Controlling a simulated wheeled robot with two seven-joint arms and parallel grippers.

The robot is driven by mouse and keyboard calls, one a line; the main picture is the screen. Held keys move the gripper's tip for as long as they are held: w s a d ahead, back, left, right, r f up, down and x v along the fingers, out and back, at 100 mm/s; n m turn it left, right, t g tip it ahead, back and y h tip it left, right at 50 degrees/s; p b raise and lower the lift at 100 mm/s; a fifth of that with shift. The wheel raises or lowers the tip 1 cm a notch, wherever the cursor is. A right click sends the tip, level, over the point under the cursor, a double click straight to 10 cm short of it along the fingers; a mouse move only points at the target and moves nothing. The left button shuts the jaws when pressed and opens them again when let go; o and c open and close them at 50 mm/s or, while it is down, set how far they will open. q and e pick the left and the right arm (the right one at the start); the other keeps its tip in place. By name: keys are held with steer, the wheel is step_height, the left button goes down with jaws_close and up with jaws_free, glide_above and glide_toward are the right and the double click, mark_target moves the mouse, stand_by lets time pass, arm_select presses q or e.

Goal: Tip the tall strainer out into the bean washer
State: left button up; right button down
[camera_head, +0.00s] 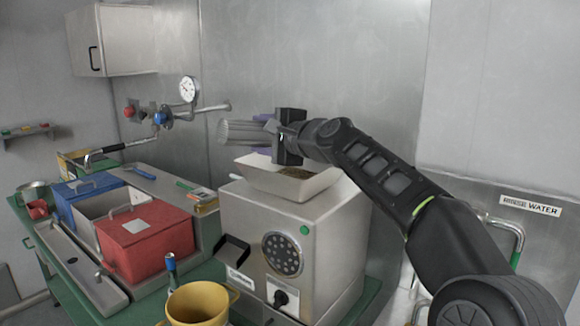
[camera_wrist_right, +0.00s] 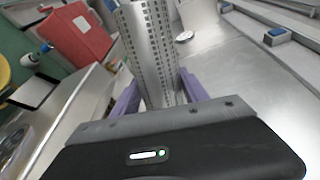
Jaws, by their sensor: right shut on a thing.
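The tall strainer (camera_head: 242,132) is a grey metal cylinder, lying nearly level and pointing left above the steel machine. In the right wrist view the strainer (camera_wrist_right: 150,45) shows rows of small holes, between two purple fingers. My right gripper (camera_head: 268,134) is shut on it; the wrist view shows the gripper (camera_wrist_right: 158,92) close up. Below is a boxy steel machine (camera_head: 335,240), seemingly the bean washer, with a pale flared hopper (camera_head: 265,182) on top. Some brownish content shows in the hopper. The strainer's inside is hidden. My left gripper is not in view.
A red-lidded bin (camera_head: 145,240) and a blue bin (camera_head: 85,200) stand left of the machine. A yellow pot (camera_head: 200,303) is in front. A pipe with valves and a gauge (camera_head: 188,88) runs along the back wall, near the strainer's left end.

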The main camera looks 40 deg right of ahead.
steer(key=shift+a+f+n+h+p, duration=0.25)
steer(key=shift+a+n+h+p, duration=0.1)
steer(key=shift+n+p, duration=0.4)
steer(key=shift+w+f, duration=0.1)
steer(key=shift+w, duration=0.05)
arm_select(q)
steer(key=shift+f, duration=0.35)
arm_select(e)
steer(key=shift+d, duration=0.1)
